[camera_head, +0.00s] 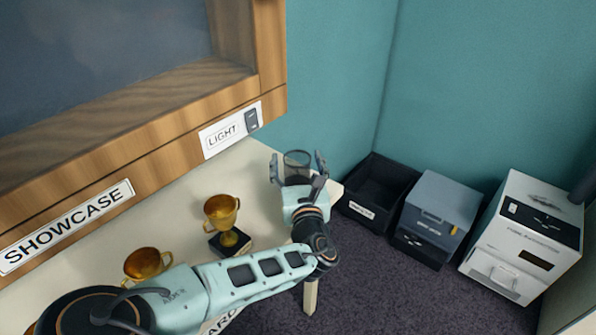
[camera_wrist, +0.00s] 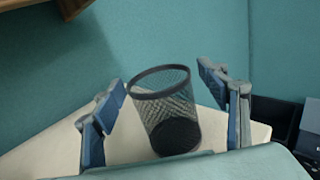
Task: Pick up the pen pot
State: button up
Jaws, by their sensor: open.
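The pen pot (camera_wrist: 168,110) is a dark wire-mesh cup, and it looks empty. In the wrist view it stands on the pale table (camera_wrist: 40,155) between the open fingers of my gripper (camera_wrist: 170,105), with a gap visible on both sides. In the head view the pot (camera_head: 298,160) shows at the table's far right corner, its rim above and between the fingertips of my gripper (camera_head: 298,168). Its lower part is hidden there by my gripper. I cannot tell whether the fingers touch it.
Gold trophies stand on the table left of my gripper: one on a dark base (camera_head: 222,213), another (camera_head: 148,262) near my arm. The wooden showcase (camera_head: 150,130) rises behind. A black open bin (camera_head: 375,190), a grey box (camera_head: 440,207) and a white unit (camera_head: 525,240) stand on the floor at right.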

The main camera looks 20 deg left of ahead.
jog(key=shift+c, duration=0.7)
jog(key=c, duration=1.2)
jog(key=shift+r, duration=0.15)
